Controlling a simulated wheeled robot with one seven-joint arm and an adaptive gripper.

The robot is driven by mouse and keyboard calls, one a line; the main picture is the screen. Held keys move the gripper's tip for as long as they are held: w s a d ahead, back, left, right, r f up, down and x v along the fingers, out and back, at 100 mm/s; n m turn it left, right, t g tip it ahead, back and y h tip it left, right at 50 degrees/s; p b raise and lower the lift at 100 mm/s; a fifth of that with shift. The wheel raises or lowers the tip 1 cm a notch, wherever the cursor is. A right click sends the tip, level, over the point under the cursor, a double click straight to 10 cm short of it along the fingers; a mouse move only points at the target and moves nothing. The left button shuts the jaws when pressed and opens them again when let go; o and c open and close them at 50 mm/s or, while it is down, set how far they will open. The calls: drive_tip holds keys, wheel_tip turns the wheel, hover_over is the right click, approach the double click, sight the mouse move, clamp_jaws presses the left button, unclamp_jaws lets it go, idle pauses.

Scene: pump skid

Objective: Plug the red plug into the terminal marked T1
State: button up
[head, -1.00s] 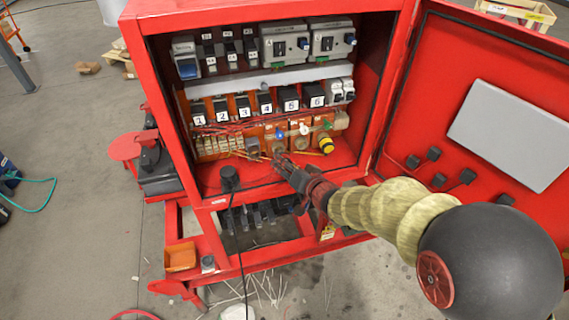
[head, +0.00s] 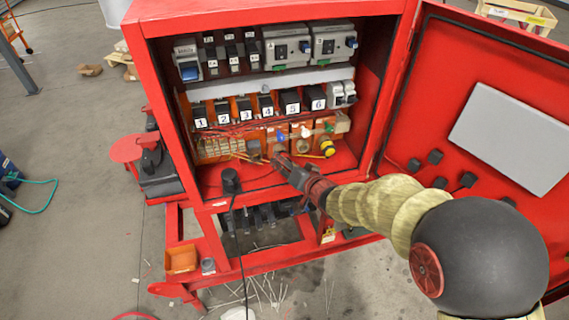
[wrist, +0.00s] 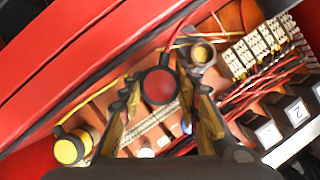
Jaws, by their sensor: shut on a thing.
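My gripper (head: 283,161) is inside the open red cabinet, at the bottom terminal row. In the wrist view my gripper (wrist: 162,98) has its fingers closed around the red plug (wrist: 158,86), seen end-on as a red disc with a dark rim. In the head view the plug is too small and covered to tell apart. A grey round socket (head: 253,148) is left of my gripper; it also shows in the wrist view (wrist: 203,53). Terminals with blue (head: 280,135) and white (head: 304,132) parts sit behind and right of the fingertips. No T1 mark is legible; contact with a terminal cannot be told.
A yellow plug (head: 327,148) sits right of my gripper and shows in the wrist view (wrist: 68,150). Numbered black breakers (head: 243,109) and thin red wires are above. A black plug with a cable (head: 231,180) stands on the cabinet's front ledge. The open door (head: 480,130) is at the right.

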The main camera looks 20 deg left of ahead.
drive_tip(key=shift+w+a, duration=0.45)
drive_tip(key=shift+w, duration=0.25)
idle(0.4)
drive_tip(key=o, duration=1.1)
drive_tip(key=shift+o, duration=0.5)
drive_tip(key=shift+d, duration=0.1)
drive_tip(key=v, duration=1.2)
